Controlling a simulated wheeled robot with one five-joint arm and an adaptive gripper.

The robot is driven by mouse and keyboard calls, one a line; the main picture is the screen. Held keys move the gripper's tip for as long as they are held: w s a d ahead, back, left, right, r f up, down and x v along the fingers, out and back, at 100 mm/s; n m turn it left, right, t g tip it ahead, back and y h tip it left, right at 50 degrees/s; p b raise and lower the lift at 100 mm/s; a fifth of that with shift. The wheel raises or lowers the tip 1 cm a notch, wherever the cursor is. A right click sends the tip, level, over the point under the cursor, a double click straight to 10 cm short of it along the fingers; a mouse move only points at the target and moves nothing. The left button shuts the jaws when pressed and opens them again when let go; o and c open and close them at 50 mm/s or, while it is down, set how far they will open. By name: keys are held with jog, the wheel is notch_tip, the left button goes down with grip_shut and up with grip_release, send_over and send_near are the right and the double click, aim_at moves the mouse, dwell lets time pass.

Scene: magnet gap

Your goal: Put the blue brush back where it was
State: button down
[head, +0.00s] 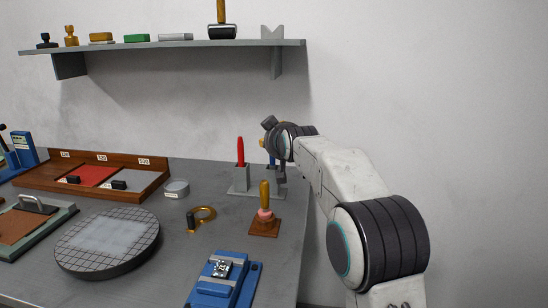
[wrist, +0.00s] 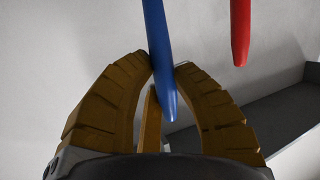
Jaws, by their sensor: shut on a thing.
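The blue brush (wrist: 160,70) is between the two ochre fingers of my gripper (wrist: 166,66) in the wrist view. Its tapered end points toward the palm, and the fingers are shut on it. In the head view, a bit of the blue brush (head: 272,159) shows below my gripper (head: 268,146), above the right side of a grey stand (head: 257,193). The red brush (head: 240,152) stands upright in the stand's left holder and also shows in the wrist view (wrist: 240,32). The blue brush's lower end is hidden; I cannot tell whether it is in the right holder.
A wooden-handled tool on a brown base (head: 264,226) stands just in front of the stand. The table's right edge is close. A wall shelf (head: 165,46) hangs above.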

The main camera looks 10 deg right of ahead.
aim_at(274, 164)
jog(key=shift+f+b, duration=0.6)
jog(key=shift+f, duration=1.2)
jog(key=c, duration=1.1)
grip_release()
jog(key=shift+c, duration=0.2)
jog(key=p+v, duration=0.2)
jog(key=v, duration=1)
